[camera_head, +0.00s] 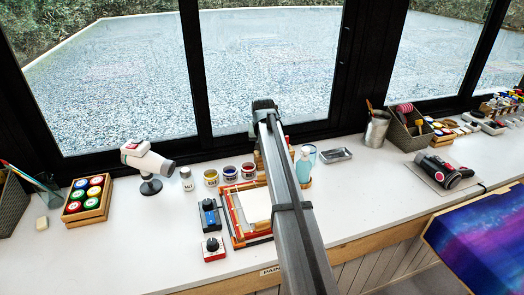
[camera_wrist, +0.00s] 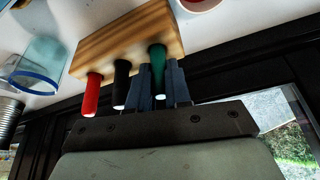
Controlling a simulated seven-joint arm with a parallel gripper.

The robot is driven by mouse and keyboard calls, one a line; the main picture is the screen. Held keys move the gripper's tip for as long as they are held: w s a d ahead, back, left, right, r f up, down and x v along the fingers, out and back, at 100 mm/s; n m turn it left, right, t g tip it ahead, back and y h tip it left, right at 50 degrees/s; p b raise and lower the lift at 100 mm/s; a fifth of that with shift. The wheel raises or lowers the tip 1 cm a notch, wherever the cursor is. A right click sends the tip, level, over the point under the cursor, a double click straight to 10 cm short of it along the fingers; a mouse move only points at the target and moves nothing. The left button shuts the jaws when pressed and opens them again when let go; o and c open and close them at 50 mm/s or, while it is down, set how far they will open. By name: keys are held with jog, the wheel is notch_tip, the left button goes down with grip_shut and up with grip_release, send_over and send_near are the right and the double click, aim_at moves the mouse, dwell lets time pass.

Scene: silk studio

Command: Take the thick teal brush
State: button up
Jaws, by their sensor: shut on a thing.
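The thick teal brush (camera_wrist: 157,56) shows in the wrist view as a dark green handle with a pale end. It stands in a wooden block (camera_wrist: 125,38), at one end of a row with a black-handled brush (camera_wrist: 121,82) and a red-handled brush (camera_wrist: 92,94). My gripper (camera_wrist: 159,76) has one finger on each side of the teal handle and is shut on it. The handle still meets the block. In the head view my arm hides the gripper and the teal brush.
A clear blue-rimmed cup (camera_wrist: 40,66) and a ribbed metal can (camera_wrist: 8,118) are near the block in the wrist view. In the head view, paint jars (camera_head: 229,174) and a wooden frame (camera_head: 236,225) lie left of my arm. The window stands close behind.

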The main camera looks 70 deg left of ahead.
grip_shut()
jog(key=shift+r, duration=0.1)
notch_tip(320, 180, up, 10)
jog(key=shift+f, duration=0.1)
